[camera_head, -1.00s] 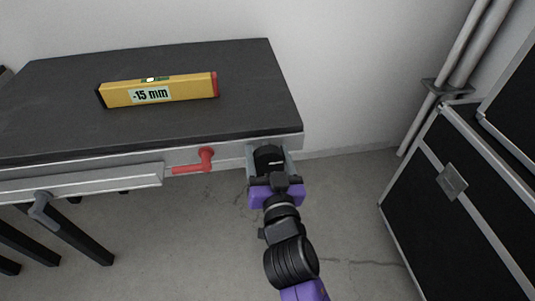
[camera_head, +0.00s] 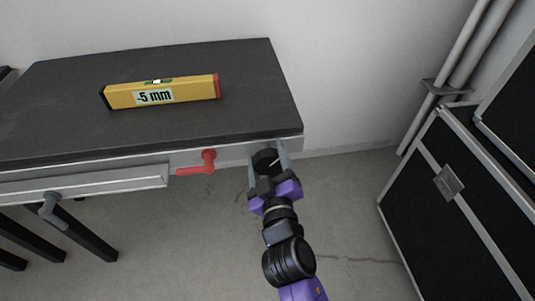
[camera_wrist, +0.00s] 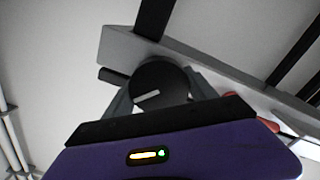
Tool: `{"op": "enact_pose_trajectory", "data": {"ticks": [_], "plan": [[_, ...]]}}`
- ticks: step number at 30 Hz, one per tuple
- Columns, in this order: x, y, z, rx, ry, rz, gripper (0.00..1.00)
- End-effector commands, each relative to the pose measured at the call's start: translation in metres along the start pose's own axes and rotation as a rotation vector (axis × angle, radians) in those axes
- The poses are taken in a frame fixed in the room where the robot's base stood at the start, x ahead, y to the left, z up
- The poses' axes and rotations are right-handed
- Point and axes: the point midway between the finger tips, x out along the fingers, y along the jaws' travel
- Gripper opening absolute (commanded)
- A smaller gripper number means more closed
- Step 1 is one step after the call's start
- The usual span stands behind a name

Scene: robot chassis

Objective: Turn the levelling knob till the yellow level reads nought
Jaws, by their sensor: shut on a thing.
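The yellow level (camera_head: 160,92) lies on the dark tabletop, and its display reads -5 mm. The levelling knob (camera_head: 266,160) is black and round, on the table's front edge near the right corner. In the wrist view the knob (camera_wrist: 158,88) shows a white pointer line, tilted slightly from level. My gripper (camera_head: 268,168) is at the knob with a finger on each side, shut on it. The fingers (camera_wrist: 160,95) also flank the knob in the wrist view.
A red lever handle (camera_head: 197,166) sticks out from the front edge just left of the knob. A grey clamp handle (camera_head: 48,208) is further left. A black case (camera_head: 470,190) stands at the right, with clear floor between.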

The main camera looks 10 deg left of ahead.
Motion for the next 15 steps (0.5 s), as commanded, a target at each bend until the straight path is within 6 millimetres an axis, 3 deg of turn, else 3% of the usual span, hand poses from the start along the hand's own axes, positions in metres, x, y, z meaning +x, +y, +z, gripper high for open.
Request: {"op": "enact_pose_trajectory", "data": {"ticks": [15], "plan": [[-0.0006, -0.0024, 0.0005, -0.476, -0.002, -0.003, 0.25]]}}
